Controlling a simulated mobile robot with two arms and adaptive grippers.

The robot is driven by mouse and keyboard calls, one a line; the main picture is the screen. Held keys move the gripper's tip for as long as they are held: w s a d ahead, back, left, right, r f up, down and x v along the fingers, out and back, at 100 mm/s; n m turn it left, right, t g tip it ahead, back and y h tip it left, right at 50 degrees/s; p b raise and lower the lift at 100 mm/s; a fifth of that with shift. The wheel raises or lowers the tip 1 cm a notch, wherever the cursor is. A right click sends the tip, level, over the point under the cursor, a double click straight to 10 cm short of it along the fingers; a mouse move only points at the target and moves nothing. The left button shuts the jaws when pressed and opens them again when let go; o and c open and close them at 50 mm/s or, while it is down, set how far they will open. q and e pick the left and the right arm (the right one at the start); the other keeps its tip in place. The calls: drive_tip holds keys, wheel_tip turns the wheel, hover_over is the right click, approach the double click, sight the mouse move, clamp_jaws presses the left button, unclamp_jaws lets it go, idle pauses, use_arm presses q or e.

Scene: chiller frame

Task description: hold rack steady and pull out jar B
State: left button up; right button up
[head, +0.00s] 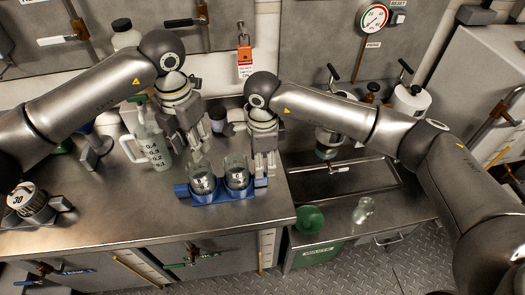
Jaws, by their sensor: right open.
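A blue rack (213,201) stands on the steel counter near its front right part. It holds two clear glass jars side by side, a left jar (202,181) and a right jar (236,175). I cannot read any letter on them, so I cannot tell which is jar B. My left gripper (195,146) points down just behind and above the left jar, and its jaw gap is not clear. My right gripper (265,172) is open at the right end of the rack, beside the right jar. I cannot tell whether it touches the rack.
A graduated bottle (152,142) stands left of the rack, close to my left gripper. A dial marked 30 (33,203) sits at the far left. A sink (345,182) lies to the right. Below it are a green round object (309,219) and a glass (363,210). The front counter is clear.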

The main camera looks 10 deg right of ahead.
wheel_tip(320, 180, down, 7)
drive_tip(key=shift+f, duration=0.1)
drive_tip(key=shift+c, duration=0.3)
clamp_jaws()
use_arm(q)
drive_tip(key=shift+o, duration=0.5)
